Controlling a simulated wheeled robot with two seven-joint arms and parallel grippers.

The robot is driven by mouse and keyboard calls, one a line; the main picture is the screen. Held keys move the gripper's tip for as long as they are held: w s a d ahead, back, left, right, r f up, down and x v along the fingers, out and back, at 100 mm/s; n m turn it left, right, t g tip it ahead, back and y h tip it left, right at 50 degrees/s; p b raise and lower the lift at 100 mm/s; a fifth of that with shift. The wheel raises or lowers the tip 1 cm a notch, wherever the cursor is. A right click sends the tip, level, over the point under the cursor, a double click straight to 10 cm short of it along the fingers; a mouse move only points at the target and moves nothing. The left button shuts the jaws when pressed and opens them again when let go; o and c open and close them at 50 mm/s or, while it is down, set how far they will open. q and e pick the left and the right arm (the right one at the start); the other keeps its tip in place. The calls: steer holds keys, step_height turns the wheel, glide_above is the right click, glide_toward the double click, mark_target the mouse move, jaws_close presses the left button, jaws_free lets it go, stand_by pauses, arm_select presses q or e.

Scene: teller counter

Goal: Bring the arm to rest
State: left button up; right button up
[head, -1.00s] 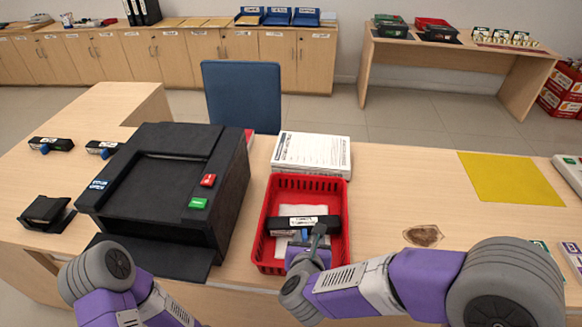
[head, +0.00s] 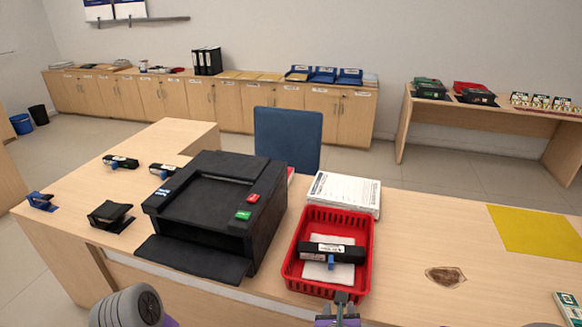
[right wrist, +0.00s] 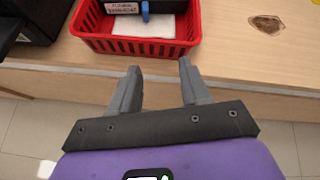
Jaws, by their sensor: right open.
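My right gripper (right wrist: 156,88) is open and empty in the right wrist view, its two grey fingers apart. It is in front of the red basket (right wrist: 194,38), over the counter's front edge. In the head view only part of this gripper (head: 340,300) shows at the bottom edge, just below the red basket (head: 366,236). A black stamp-like item with a white label (head: 332,250) and a blue part lies in the basket on white paper. My left arm shows at the bottom left of the head view; its gripper is out of view.
A black machine (head: 215,210) with red and green buttons stands left of the basket. A stack of forms (head: 344,192) lies behind it. A yellow sheet (head: 535,230) and a brown patch (head: 446,277) are on the right of the wooden counter (head: 410,240). A blue chair (head: 288,138) is behind.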

step_height(320, 180, down, 16)
steer(key=s+n+g+y+p, duration=0.25)
steer(key=n+g, duration=0.25)
steer(key=n, duration=1.2)
arm_select(q)
step_height(320, 180, up, 3)
steer(key=shift+w, duration=0.15)
arm_select(e)
steer(key=s+a+f+n+g+y, duration=0.1)
steer(key=s+f+n+g+y, duration=0.3)
steer(key=s+f+n, duration=0.7)
steer(key=s+n+g, duration=0.1)
steer(key=n+g, duration=0.1)
steer(key=n, duration=0.3)
steer(key=shift+s+a+f, duration=0.2)
steer(key=shift+s+a, duration=0.1)
steer(key=shift+s, duration=0.05)
